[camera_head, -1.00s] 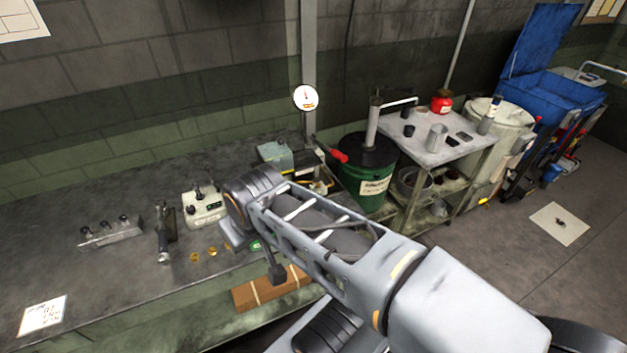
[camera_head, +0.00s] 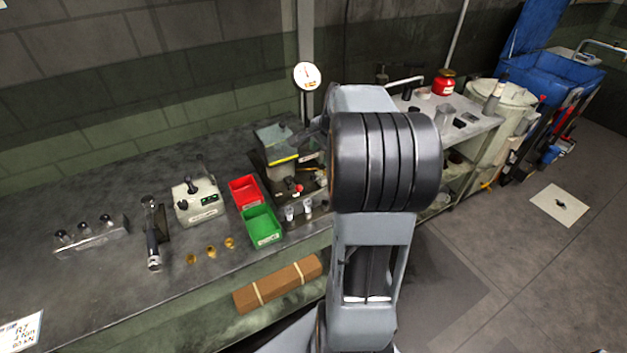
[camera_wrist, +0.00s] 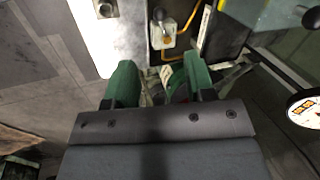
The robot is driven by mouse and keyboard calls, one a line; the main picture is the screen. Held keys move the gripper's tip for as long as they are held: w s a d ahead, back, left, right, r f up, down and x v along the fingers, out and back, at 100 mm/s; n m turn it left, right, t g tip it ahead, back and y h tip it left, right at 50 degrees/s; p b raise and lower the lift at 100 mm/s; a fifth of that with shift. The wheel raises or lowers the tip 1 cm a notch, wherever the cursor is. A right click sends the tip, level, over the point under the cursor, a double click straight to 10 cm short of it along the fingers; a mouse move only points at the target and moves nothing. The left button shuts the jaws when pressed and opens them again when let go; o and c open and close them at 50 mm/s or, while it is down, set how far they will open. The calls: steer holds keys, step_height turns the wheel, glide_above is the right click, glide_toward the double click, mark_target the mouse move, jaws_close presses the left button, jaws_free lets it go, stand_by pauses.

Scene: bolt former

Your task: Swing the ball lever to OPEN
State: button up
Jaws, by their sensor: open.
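My gripper (camera_wrist: 160,85) shows in the wrist view with its two green fingers apart and nothing clearly held between them. In that view a small black knob (camera_wrist: 158,14) stands on a pale block beyond the fingers, beside a yellow pipe (camera_wrist: 190,18). I cannot tell for sure that this knob is the ball lever, and I can read no OPEN mark. In the head view the bolt former (camera_head: 278,160) stands at the back of the bench, with a small red knob (camera_head: 299,188) at its front. My arm hides its right side and my gripper there.
A red bin (camera_head: 245,190) and a green bin (camera_head: 262,227) sit left of the machine. A grey control box (camera_head: 197,203) with a lever stands further left. A round gauge (camera_head: 306,75) is at the wall post. A cluttered side table (camera_head: 475,128) is on the right.

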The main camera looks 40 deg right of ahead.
mark_target(314, 176)
steer(key=x, duration=1.3)
steer(key=shift+w+f+p, duration=0.1)
steer(key=shift+p, duration=0.2)
jaws_close()
